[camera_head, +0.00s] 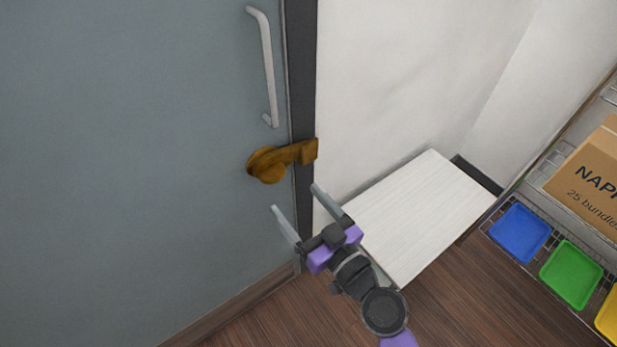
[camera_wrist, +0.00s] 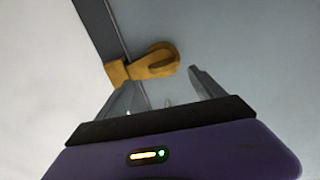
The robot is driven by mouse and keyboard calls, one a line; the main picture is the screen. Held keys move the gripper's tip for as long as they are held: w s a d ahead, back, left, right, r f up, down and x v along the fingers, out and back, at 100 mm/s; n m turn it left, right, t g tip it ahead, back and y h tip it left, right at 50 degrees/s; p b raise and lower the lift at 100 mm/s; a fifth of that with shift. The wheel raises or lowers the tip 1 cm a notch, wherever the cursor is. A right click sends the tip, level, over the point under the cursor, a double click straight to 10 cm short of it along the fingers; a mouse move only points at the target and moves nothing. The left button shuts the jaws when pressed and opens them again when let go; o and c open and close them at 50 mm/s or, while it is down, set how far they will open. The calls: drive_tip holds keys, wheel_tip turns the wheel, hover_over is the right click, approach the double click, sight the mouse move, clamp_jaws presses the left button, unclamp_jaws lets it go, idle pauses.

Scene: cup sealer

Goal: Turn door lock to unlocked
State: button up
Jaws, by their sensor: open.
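The door (camera_head: 140,150) is a grey-blue panel filling the left of the head view. A brass-coloured door lock (camera_head: 265,164) sits near the door's right edge, below the handle. Its arm lies across the dark frame toward a catch (camera_head: 310,151) on the right. The lock also shows in the wrist view (camera_wrist: 158,60), beyond the fingers. My gripper (camera_head: 295,200) is open and empty, its two grey fingers pointing up toward the lock from below. In the wrist view my gripper (camera_wrist: 160,85) shows a gap between its fingers, apart from the lock as far as I can tell.
A pale handle (camera_head: 266,70) stands out from the door above the lock. A white-topped low table (camera_head: 420,215) stands right of the door frame. A rack with a cardboard box (camera_head: 590,180), a blue tray (camera_head: 520,233) and a green tray (camera_head: 571,274) is at the right.

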sight(278, 182)
drive_tip(key=shift+n, duration=0.4)
drive_tip(key=shift+a+p+x, duration=0.2)
drive_tip(key=shift+p+x, duration=0.75)
drive_tip(key=shift+x, duration=2.95)
drive_tip(key=shift+s, duration=0.1)
clamp_jaws()
